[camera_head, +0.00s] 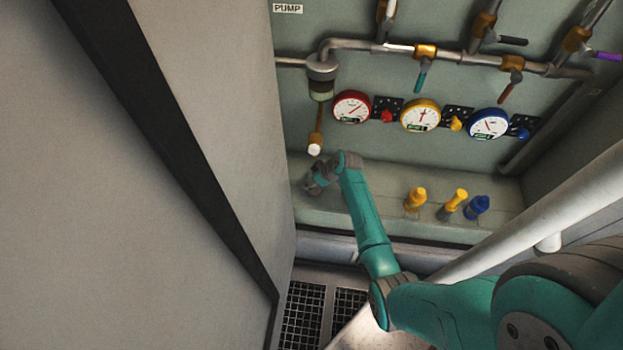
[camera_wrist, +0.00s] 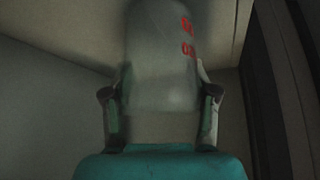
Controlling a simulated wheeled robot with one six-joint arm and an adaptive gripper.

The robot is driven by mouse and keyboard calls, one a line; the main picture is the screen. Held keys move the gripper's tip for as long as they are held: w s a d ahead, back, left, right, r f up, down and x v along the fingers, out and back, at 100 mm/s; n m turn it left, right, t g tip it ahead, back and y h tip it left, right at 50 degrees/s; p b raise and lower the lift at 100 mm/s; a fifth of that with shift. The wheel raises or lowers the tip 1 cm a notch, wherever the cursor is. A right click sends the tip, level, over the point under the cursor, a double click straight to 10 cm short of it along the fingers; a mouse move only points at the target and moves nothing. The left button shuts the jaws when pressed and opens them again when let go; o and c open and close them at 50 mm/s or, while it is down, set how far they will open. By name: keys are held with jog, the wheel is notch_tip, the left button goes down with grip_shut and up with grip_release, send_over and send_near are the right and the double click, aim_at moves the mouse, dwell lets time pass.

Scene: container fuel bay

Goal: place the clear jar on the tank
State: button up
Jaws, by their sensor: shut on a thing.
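The clear jar (camera_wrist: 158,55) fills the middle of the wrist view. It is a see-through cylinder with red marks on its right side. My gripper (camera_wrist: 160,103) is shut on it, one dark finger on each side. In the head view my gripper (camera_head: 314,183) is over the left end of a grey-green ledge; I cannot make out the jar there. A grey round fitting (camera_head: 321,70) with a greenish see-through lower part hangs from the pipe above. Nothing is plainly marked as the tank, so I cannot tell which part it is.
A brown rod with a white tip (camera_head: 314,150) hangs just above my gripper. Red, yellow and blue gauges (camera_head: 421,115) line the wall. Yellow and blue bottle-like things (camera_head: 477,207) stand on the ledge to the right. A grey panel (camera_head: 215,100) closes the left side.

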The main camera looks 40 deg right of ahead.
jog(key=shift+f, duration=0.15)
jog(key=o, duration=1.1)
jog(key=shift+o, duration=0.2)
jog(key=v, duration=1.2)
